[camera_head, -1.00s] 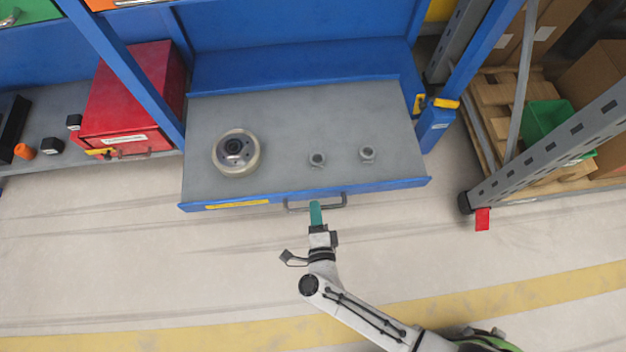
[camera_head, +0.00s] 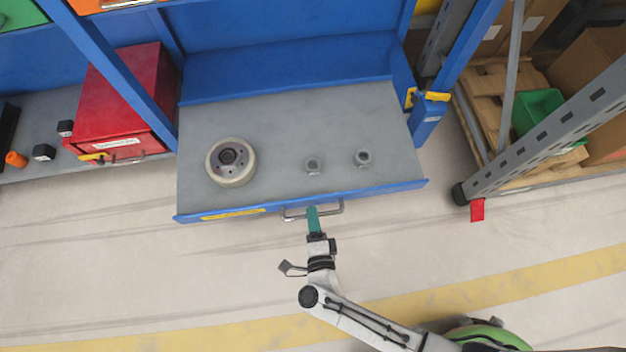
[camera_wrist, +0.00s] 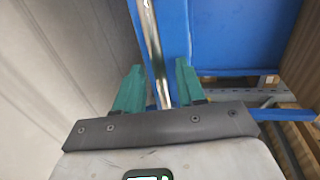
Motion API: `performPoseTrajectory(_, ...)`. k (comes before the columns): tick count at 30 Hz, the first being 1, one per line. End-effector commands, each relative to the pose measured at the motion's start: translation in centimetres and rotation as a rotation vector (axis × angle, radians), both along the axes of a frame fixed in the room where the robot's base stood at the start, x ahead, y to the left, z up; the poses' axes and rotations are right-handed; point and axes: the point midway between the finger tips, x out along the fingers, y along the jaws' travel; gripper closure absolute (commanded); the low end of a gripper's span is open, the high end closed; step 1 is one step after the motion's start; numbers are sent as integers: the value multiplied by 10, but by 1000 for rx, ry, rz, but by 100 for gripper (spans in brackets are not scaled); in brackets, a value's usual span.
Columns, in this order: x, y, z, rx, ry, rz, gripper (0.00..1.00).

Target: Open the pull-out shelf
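The pull-out shelf (camera_head: 270,125) is a grey tray with a blue front edge, standing out from the blue rack in the head view. Its metal bar handle (camera_head: 331,210) is at the middle of the front edge. My gripper (camera_head: 312,210) is at this handle, its teal fingers reaching it from the front. The exact contact between fingers and bar is hard to see.
A round metal part (camera_head: 231,162) and two nuts (camera_head: 313,166) (camera_head: 363,158) lie on the shelf. A red box (camera_head: 125,105) stands at left. A grey rack upright (camera_head: 550,138) with a red foot tag (camera_head: 477,210) stands at right. The floor in front is clear.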

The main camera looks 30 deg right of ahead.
Motion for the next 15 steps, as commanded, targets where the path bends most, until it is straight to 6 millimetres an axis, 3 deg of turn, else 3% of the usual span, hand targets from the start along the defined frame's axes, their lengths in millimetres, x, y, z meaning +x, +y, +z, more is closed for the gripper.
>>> performPoseTrajectory(8, -2, 1, 1, 0, 0, 0, 61)
performPoseTrajectory(15, -34, 10, 9, 1, 2, 0, 61)
